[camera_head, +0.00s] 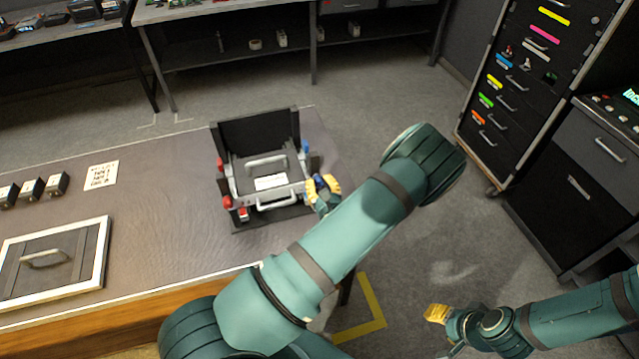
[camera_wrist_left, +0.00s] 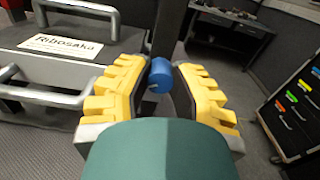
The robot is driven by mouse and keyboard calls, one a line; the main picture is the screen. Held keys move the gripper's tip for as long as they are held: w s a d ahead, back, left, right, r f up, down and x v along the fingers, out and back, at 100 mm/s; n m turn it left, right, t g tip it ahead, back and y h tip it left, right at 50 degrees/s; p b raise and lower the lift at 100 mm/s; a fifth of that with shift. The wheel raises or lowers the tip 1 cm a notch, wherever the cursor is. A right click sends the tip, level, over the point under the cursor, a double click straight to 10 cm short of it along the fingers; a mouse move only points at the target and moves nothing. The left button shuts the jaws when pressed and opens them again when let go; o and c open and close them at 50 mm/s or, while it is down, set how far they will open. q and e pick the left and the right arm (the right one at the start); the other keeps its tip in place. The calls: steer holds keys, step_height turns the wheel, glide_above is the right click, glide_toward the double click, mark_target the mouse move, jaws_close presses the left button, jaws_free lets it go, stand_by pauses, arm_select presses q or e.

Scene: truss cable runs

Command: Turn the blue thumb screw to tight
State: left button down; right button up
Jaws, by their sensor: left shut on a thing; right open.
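The blue thumb screw (camera_wrist_left: 161,74) sits between the yellow fingers of my left gripper (camera_wrist_left: 163,88) in the left wrist view. In the head view my left gripper (camera_head: 322,188) is at the right front corner of a dark case (camera_head: 258,134), shut on the blue screw. The screw's mark or turn angle cannot be read. Another blue knob (camera_head: 305,146) shows farther back on the case's right side. My right gripper (camera_head: 438,314) is low at the lower right, over the floor, open and away from the case.
The case has silver handles (camera_head: 278,201) and red knobs (camera_head: 227,202) on its left. A framed panel (camera_head: 104,262) and several small blocks (camera_head: 57,183) lie on the left of the table (camera_head: 150,215). Drawer cabinets (camera_head: 530,75) stand at right; floor between is free.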

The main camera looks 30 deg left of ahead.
arm_select(q)
steer(key=n, duration=0.3)
steer(key=shift+n+b, duration=0.4)
steer(key=n+b, duration=0.1)
steer(key=n, duration=0.1)
steer(key=shift+a+n, duration=0.1)
steer(key=shift+n, duration=0.3)
steer(key=n+b, duration=0.2)
steer(key=n, duration=0.1)
steer(key=shift+n+b, duration=0.65)
steer(key=shift+n, duration=0.55)
steer(key=shift+r, duration=0.1)
steer(key=c, duration=0.8)
jaws_free()
steer(key=shift+s, duration=0.1)
steer(key=shift+o, duration=0.2)
